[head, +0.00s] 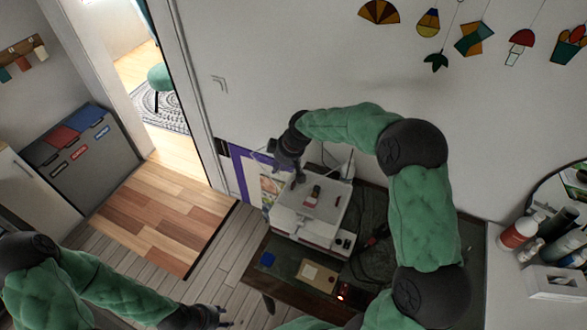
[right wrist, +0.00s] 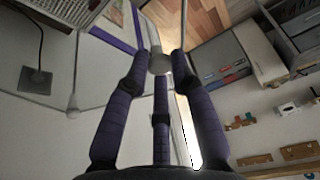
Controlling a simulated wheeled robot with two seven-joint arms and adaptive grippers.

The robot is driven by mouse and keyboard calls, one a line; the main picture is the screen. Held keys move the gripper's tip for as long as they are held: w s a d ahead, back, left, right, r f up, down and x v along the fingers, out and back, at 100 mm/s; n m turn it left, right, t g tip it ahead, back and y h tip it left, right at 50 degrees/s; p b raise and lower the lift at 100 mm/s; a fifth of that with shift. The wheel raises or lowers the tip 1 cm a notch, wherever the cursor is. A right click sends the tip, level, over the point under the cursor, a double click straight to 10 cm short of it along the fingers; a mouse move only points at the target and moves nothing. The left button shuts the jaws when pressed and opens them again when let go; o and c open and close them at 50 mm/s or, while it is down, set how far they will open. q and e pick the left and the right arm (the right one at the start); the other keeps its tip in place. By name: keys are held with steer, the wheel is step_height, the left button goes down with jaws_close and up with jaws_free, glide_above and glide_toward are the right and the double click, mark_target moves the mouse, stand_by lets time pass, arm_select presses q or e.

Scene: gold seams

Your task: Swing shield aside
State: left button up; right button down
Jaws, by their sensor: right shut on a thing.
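My right gripper (head: 291,172) reaches down beside the white box-shaped machine (head: 300,229) on the bench. In the right wrist view, its fingers (right wrist: 160,66) are closed on a small pale round knob (right wrist: 159,63). Thin edges run beside the knob, but I cannot clearly make out a shield panel; it may be see-through. The fingers hide part of the knob. My left gripper (head: 218,315) is low in the head view, above the floor and away from the machine. It is too small and dark to tell whether it is open.
The dark bench (head: 283,262) holds a tan card (head: 317,274), a blue piece (head: 267,259) and cables. A purple-edged poster (head: 247,179) is by the doorway. Bins (head: 77,146) stand at left. Bottles (head: 518,233) stand on the right counter.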

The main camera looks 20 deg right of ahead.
steer(key=w+a+m+h, duration=0.2)
steer(key=w+m, duration=0.4)
steer(key=w, duration=0.4)
steer(key=w+a+m+h+b, duration=0.1)
steer(key=w+m, duration=0.4)
steer(key=w, duration=0.5)
steer(key=shift+w+a+m+h, duration=0.4)
steer(key=shift+a+h, duration=0.3)
steer(key=shift+a, duration=0.7)
steer(key=shift+f, duration=0.1)
steer(key=c, duration=1.1)
jaws_free()
steer(key=shift+o, duration=0.2)
steer(key=v, duration=1.2)
